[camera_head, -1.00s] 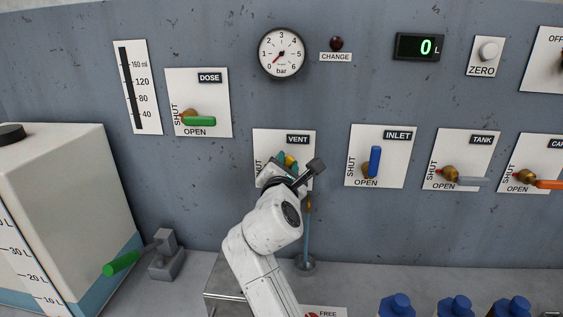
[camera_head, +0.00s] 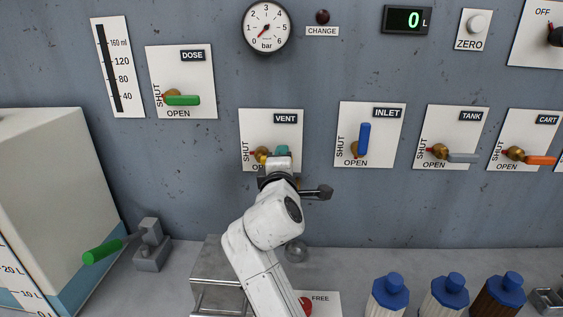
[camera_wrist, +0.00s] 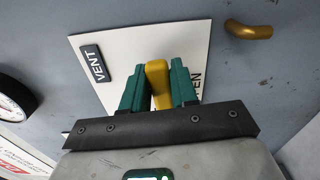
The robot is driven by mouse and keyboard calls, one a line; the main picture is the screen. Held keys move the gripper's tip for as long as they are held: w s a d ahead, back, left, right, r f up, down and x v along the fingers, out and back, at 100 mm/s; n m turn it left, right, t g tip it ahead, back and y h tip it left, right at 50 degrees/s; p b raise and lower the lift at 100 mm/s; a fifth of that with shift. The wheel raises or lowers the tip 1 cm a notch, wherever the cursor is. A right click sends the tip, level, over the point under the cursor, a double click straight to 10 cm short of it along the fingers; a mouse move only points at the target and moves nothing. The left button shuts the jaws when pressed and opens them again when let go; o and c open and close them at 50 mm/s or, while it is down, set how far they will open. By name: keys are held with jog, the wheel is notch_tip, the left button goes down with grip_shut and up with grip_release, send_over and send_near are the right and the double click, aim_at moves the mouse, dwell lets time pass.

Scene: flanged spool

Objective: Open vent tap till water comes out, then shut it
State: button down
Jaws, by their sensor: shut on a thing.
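The vent tap's yellow handle (camera_wrist: 158,82) is between my gripper's teal fingers (camera_wrist: 157,88) in the wrist view, and the gripper is shut on it. In the head view, my gripper (camera_head: 272,155) is at the lower part of the white VENT plate (camera_head: 257,128). The handle lies about level along the plate, but its tip is partly hidden by my fingers and wrist. The brass vent spout (camera_wrist: 248,30) shows beside the plate in the wrist view, with no water seen at it. The drain cup (camera_head: 296,251) is partly behind my arm.
The DOSE tap (camera_head: 182,100) is to the left of the vent, and the INLET tap (camera_head: 363,138) is to the right. Blue-capped bottles (camera_head: 388,292) stand at the front right. A metal stand (camera_head: 209,276) is close to my arm at the left.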

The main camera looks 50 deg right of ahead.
jog(key=shift+f+m, duration=0.3)
jog(key=shift+m, duration=0.2)
jog(key=c, duration=1)
grip_release()
jog(key=shift+o, duration=0.2)
jog(key=b+v, duration=0.1)
jog(key=v, duration=0.9)
jog(key=shift+s+a, duration=0.3)
jog(key=shift+a, duration=0.1)
